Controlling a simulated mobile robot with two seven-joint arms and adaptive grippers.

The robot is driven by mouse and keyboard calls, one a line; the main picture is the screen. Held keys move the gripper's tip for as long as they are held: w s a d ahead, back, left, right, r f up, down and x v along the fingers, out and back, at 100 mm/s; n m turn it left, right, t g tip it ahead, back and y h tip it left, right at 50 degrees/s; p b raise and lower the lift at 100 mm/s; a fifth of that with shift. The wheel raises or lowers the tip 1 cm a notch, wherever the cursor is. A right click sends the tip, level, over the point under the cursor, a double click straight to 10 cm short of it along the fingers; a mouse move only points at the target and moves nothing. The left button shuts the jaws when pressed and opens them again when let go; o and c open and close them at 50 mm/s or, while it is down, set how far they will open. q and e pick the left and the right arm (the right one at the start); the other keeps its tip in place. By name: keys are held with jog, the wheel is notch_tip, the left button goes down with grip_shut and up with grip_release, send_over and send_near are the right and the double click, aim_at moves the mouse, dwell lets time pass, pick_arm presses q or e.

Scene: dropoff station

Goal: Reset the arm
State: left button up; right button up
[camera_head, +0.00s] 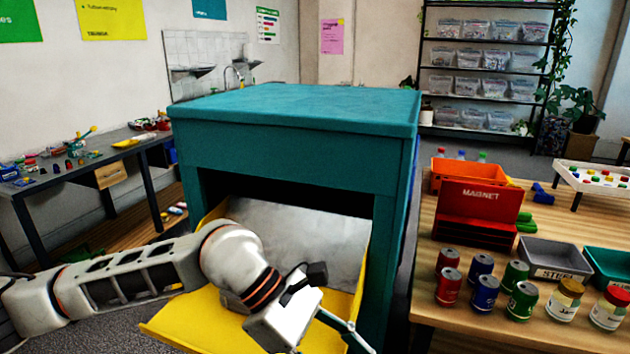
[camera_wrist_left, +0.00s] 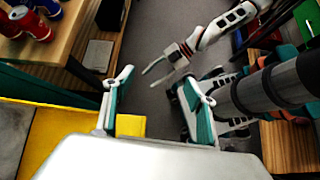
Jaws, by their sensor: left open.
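My left arm (camera_head: 140,275) reaches in from the left, in front of the teal dropoff box (camera_head: 290,140). My left gripper (camera_head: 345,335) is near the lower edge, over the yellow chute (camera_head: 185,325). In the left wrist view my left gripper (camera_wrist_left: 160,98) has its two teal-padded fingers wide apart with nothing between them. Beyond them, another arm of mine (camera_wrist_left: 215,35) shows with my right gripper (camera_wrist_left: 150,77), its thin fingers apart and empty. My right gripper is not in the head view.
A wooden table (camera_head: 450,325) at right holds several cans, a red MAGNET box (camera_head: 480,215), a grey bin (camera_head: 553,262) and a teal bin (camera_head: 610,268). A workbench (camera_head: 80,165) with small parts stands at left. Shelves (camera_head: 485,70) stand behind. Grey floor (camera_wrist_left: 150,35) is clear between table and robot.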

pick_arm(q)
jog(key=s+d+r+n+g+h, duration=0.1)
jog(key=s+d+r+n+h, duration=0.3)
jog(key=d+r+h, duration=0.6)
jog(key=w+a+r+n+t+h, duration=0.2)
jog(key=w+a+r+n+t, duration=0.1)
jog(key=r+n+t, duration=0.15)
jog(key=w+a+r+n+t+h, duration=0.2)
jog(key=w+a+r+n+t, duration=0.15)
jog(key=r+n, duration=0.25)
jog(key=w+a+n+t+y, duration=0.3)
jog(key=w+a+n+t, duration=0.35)
jog(key=n+t, duration=0.45)
jog(key=w+a+f+n+t+y, duration=0.2)
jog(key=w+a+f+n+y, duration=0.1)
jog(key=a+f+n+y, duration=0.65)
jog(key=w+a+f+n+t+y, duration=0.2)
jog(key=w+a+f+n+y, duration=0.1)
jog(key=a+f+n+y, duration=0.65)
jog(key=s+a+f+n+g+y, duration=0.5)
jog(key=s+a+f+n+g, duration=0.5)
jog(key=s+a+f, duration=1.1)
jog(key=w+d+f+t+h, duration=0.2)
jog(key=d+f+h, duration=0.5)
jog(key=d+f, duration=0.8)
jog(key=d, duration=0.2)
jog(key=shift+d, duration=0.35)
